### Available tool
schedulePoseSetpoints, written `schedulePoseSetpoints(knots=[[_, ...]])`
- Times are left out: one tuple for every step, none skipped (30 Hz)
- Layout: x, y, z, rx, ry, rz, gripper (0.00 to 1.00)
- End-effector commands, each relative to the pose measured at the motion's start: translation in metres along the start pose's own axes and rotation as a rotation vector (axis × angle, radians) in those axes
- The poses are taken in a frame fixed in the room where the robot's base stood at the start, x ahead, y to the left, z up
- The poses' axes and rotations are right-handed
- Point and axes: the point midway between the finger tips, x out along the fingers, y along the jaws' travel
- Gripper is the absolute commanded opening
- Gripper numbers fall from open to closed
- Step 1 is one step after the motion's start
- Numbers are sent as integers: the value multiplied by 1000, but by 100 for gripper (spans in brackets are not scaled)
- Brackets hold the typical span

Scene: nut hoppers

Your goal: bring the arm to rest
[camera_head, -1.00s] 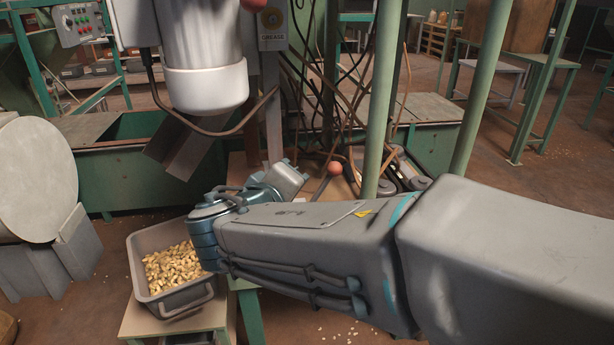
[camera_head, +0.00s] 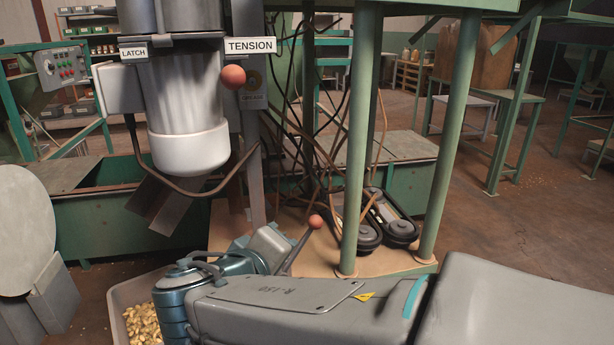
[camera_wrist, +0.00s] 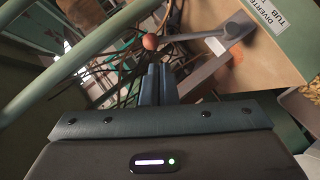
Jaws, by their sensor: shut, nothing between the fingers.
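My grey arm reaches in from the lower right in the head view, with its blue wrist joint at the lower left. My gripper shows in the wrist view (camera_wrist: 158,84), its two dark fingers shut together and empty. A lever with an orange ball knob (camera_wrist: 150,42) is just beyond the fingertips in that view. I cannot tell whether they touch. The same knob shows in the head view (camera_head: 316,221), close to the far side of my wrist. The gripper's fingers are hidden in the head view.
A grey tub of nuts (camera_head: 122,296) is beside my wrist. A grey machine with a white collar (camera_head: 190,150) and another orange knob (camera_head: 233,77) hangs above. Green posts (camera_head: 357,150) stand behind my arm. A "DIVERTER TUB" label (camera_wrist: 272,18) shows on a panel.

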Motion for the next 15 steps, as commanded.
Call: schedulePoseSetpoints(knots=[[1, 27, 6, 9, -58, -14, 0], [3, 36, 13, 13, -93, -28, 0], [6, 48, 23, 20, -141, -47, 0], [7, 56, 30, 26, -175, -62, 0], [8, 63, 37, 32, -208, -79, 0], [9, 73, 47, 42, -251, -101, 0], [10, 80, 54, 52, -283, -117, 0], [9, 87, 61, 61, -313, -135, 0], [8, 96, 70, 76, -352, -160, 0], [8, 103, 76, 90, -381, -177, 0], [6, 109, 82, 102, -408, -196, 0], [4, 117, 90, 120, -443, -222, 0], [2, 123, 96, 137, -467, -241, 0], [0, 129, 101, 153, -491, -260, 0], [-4, 137, 108, 175, -522, -285, 0]])
